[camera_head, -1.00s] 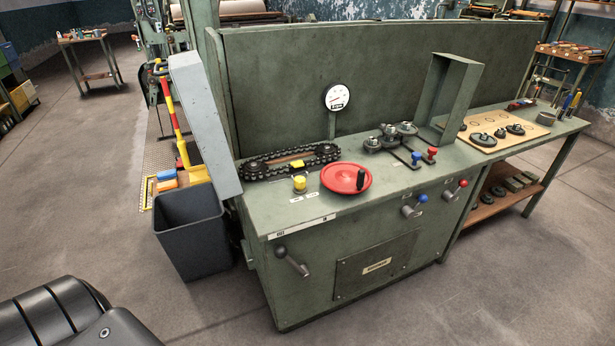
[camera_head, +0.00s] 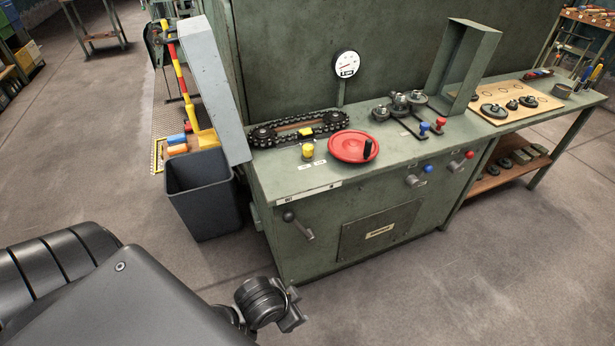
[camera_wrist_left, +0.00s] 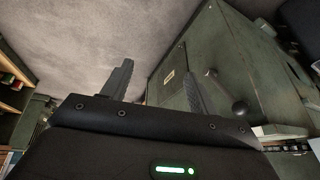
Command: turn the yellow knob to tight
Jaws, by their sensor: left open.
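The yellow knob (camera_head: 307,151) stands on the green machine's top (camera_head: 400,165), near its front left, beside the red handwheel (camera_head: 350,146). Small white labels (camera_head: 306,167) lie in front of the knob; their words are too small to read. In the head view my left arm reaches in from the lower left and its wrist is low in front of the machine, well short of the knob. In the left wrist view my left gripper (camera_wrist_left: 157,72) has its fingers apart with nothing between them. The knob cannot be made out in that view. My right gripper is not in view.
A chain drive (camera_head: 296,130) lies behind the knob, and a gauge (camera_head: 346,65) stands behind the handwheel. A black-ball lever (camera_head: 297,225) sticks out of the machine's front. A dark bin (camera_head: 203,195) stands left of the machine. The floor in front is clear.

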